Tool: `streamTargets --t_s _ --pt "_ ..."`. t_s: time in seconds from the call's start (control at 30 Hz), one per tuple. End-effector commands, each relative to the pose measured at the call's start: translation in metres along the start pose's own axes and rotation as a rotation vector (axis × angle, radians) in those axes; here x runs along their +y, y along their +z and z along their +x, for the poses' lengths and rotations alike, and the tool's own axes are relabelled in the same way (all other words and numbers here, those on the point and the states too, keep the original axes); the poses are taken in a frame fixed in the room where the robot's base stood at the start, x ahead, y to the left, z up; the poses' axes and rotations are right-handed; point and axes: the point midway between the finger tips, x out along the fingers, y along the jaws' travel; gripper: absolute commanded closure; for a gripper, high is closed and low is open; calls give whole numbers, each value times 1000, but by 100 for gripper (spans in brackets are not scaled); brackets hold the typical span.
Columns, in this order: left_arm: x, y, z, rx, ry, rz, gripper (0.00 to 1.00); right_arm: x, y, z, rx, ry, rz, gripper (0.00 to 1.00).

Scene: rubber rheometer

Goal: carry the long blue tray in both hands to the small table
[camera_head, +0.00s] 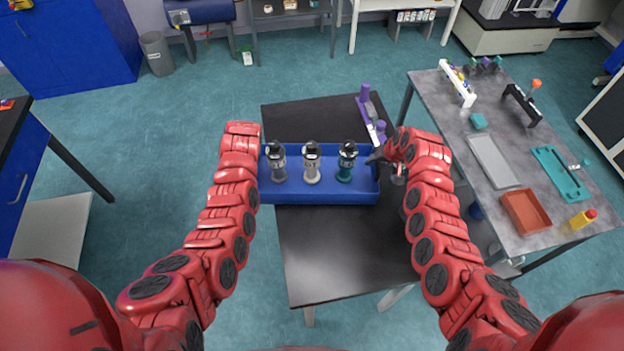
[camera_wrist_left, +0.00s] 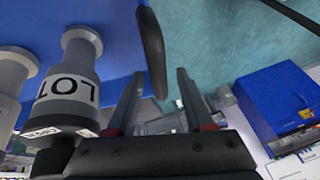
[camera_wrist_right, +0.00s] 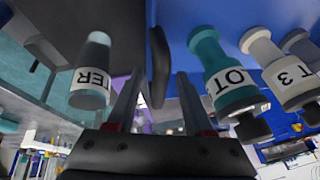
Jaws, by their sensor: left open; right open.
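The long blue tray (camera_head: 320,197) lies on a black-topped table (camera_head: 340,255). Three bottles with dark caps stand in it: a grey one (camera_head: 278,165), a whitish one (camera_head: 312,165) and a teal one (camera_head: 347,165). My right gripper (camera_head: 376,158) is at the tray's right end, open. In the right wrist view its fingers straddle a black upright grip (camera_wrist_right: 159,65) at the tray end, with gaps. My left gripper (camera_wrist_left: 158,95) is at the left end, open around a similar black grip (camera_wrist_left: 152,50); my arm mostly hides it in the head view.
A purple rack (camera_head: 365,95) stands behind the tray, and another bottle (camera_wrist_right: 92,75) is just beyond its right end. A grey table (camera_head: 535,205) with trays and tools stands right. Blue cabinets (camera_head: 65,40) are left.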

Motion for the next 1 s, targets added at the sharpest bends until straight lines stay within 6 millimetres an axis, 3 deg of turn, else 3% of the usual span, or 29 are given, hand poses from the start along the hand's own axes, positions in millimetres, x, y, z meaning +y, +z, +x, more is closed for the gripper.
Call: streamTargets --t_s 0.23,0.7,1.0 --pt "1 0 -24 3 1 0 48 0 0 0 0 0 0 48" --pt "1 -1 -102 5 1 1 48 0 0 0 0 0 0 48" --pt "0 0 -118 2 0 0 48 0 -1 -4 3 0 0 48"
